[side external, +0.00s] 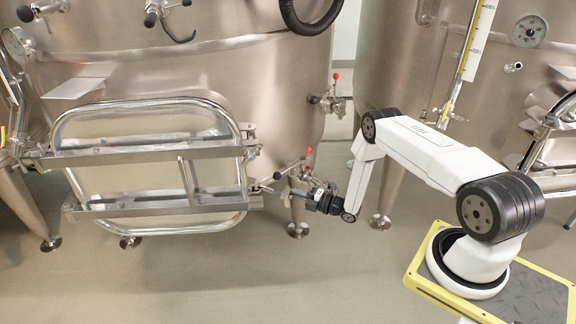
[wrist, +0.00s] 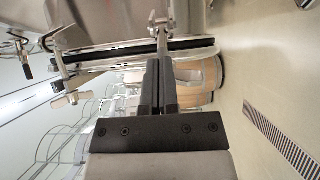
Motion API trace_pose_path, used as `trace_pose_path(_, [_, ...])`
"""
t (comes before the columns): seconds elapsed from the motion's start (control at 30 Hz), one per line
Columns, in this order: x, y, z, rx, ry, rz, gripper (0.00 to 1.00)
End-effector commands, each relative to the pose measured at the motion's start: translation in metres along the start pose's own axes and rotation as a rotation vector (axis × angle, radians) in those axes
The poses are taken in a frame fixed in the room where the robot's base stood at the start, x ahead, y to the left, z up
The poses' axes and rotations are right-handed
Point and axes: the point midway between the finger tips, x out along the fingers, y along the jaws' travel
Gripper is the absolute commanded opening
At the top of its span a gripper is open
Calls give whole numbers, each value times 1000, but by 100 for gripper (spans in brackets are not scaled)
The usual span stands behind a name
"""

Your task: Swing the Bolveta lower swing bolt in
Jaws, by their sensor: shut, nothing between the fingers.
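A steel vat (side external: 200,75) on the left carries an oval door (side external: 130,126) with two cross bars. The lower bar (side external: 135,206) ends at the right close to my gripper. A thin metal rod, seemingly the lower swing bolt (side external: 262,189), shows there, and in the wrist view a rod with a wider end (wrist: 162,40) lies just ahead of my fingertips. My gripper (side external: 286,194) points left, fingers shut and empty, and in the wrist view the fingers (wrist: 159,64) lie together. Whether they touch the rod I cannot tell. No name label is readable.
Valves with red knobs (side external: 308,152) stand close above my gripper on the vat. A vat leg (side external: 298,222) is just below it. A second vat (side external: 400,75) stands at the right. The floor in front is clear.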

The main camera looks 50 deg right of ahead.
Motion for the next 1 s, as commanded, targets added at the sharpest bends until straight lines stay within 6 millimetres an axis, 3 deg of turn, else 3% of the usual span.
trace_pose_path(1.0, [-1,0,-22,1,1,-1,0])
